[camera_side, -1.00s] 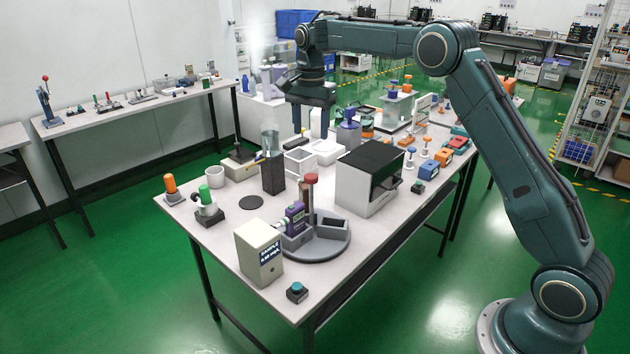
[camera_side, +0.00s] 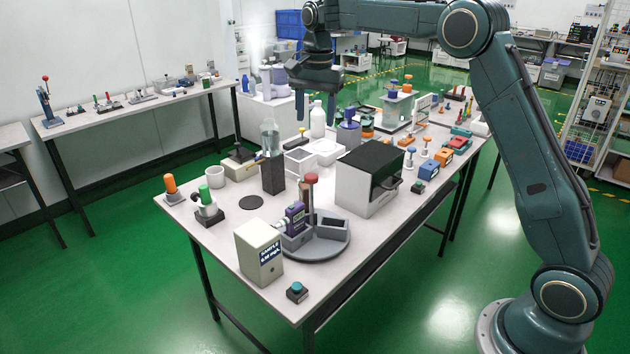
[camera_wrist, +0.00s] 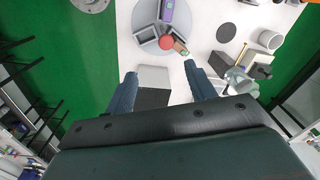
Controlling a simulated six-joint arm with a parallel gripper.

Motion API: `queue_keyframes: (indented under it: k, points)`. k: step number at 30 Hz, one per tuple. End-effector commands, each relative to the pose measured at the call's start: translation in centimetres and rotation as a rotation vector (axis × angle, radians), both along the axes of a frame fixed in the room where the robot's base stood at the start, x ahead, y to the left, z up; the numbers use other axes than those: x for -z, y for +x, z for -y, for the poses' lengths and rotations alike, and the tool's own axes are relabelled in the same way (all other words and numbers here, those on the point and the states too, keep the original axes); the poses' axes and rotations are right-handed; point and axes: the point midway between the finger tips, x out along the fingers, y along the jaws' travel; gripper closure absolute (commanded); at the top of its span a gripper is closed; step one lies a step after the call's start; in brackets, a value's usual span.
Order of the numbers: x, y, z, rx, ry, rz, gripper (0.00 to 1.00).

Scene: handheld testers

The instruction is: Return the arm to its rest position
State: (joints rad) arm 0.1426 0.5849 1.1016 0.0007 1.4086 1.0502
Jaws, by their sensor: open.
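My gripper (camera_side: 316,108) is raised above the back part of the white work table (camera_side: 225,262) in the side view. Its two fingers are apart with nothing between them. In the wrist view my gripper (camera_wrist: 162,82) shows its fingers spread, pointing toward the table. The black-topped white box (camera_side: 369,178) stands below and to the right of it in the side view. A clear bottle on a dark block (camera_side: 272,174) and a white bottle (camera_side: 317,120) stand near below the fingers.
A round grey turntable (camera_side: 318,252) holds a purple tester (camera_side: 295,217). A beige display box (camera_side: 259,250) and a teal button (camera_side: 297,291) are near the front corner. Several orange and blue testers line the right side. The air around my gripper looks clear.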

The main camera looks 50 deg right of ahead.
Motion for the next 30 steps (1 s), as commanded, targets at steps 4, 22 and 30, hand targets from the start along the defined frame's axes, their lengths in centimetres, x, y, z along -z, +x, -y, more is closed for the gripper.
queue_keyframes:
  k: [4,22,30]
  points:
    - [-2.4,-2.6,-1.0,-0.093,-0.011,0.037,0.45]
    - [-7.4,-15.0,-4.6,-0.497,-0.082,0.178,0.45]
    - [-7.5,-21.1,-5.8,-0.674,-0.130,0.239,0.45]
